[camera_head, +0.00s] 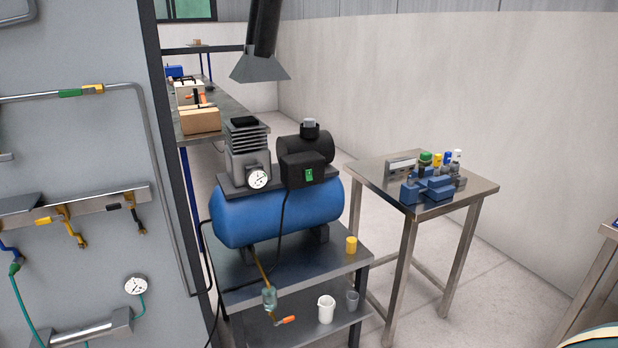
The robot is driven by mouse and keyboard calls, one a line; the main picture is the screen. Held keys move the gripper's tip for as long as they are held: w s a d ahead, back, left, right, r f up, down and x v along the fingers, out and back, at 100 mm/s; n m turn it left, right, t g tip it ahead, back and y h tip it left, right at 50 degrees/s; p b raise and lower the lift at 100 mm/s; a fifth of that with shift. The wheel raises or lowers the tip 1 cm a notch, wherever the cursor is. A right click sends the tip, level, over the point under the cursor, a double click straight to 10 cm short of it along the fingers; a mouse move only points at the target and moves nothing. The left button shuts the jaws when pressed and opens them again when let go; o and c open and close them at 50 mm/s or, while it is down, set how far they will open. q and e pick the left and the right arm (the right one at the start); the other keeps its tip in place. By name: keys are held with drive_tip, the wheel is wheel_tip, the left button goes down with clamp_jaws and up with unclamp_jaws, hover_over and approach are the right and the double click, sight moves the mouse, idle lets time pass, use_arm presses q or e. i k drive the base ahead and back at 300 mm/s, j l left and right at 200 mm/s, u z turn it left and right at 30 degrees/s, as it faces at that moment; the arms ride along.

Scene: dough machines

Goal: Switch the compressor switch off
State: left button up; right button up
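The compressor has a blue horizontal tank (280,210) and stands on a dark metal stand in the middle of the view. On top of it are a grey finned pump head, a round white gauge (258,180) and a black motor housing (305,148). The compressor switch (309,175) is a small green rocker on the front of the black box under the motor. Its exact position is too small to tell. Neither of my grippers shows in the head view.
A grey panel with pipes, valves and a gauge (136,285) stands close on the left. A steel table (465,191) with blue fittings is right of the compressor. A yellow cup (351,245) stands on the stand's edge.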

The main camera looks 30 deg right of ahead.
sight(308, 173)
drive_tip(key=i+l, duration=0.15)
drive_tip(key=l, duration=0.25)
drive_tip(key=i+l, duration=0.15)
drive_tip(key=l, duration=0.25)
drive_tip(key=i+l, duration=0.15)
drive_tip(key=l, duration=0.2)
drive_tip(key=i+l, duration=0.15)
drive_tip(key=l, duration=0.25)
drive_tip(key=i+l, duration=0.15)
drive_tip(key=l, duration=0.25)
drive_tip(key=i+l, duration=0.15)
drive_tip(key=l, duration=0.25)
drive_tip(key=i+l, duration=0.15)
drive_tip(key=l, duration=0.2)
drive_tip(key=i+l, duration=0.15)
drive_tip(key=l, duration=0.25)
drive_tip(key=u, duration=0.05)
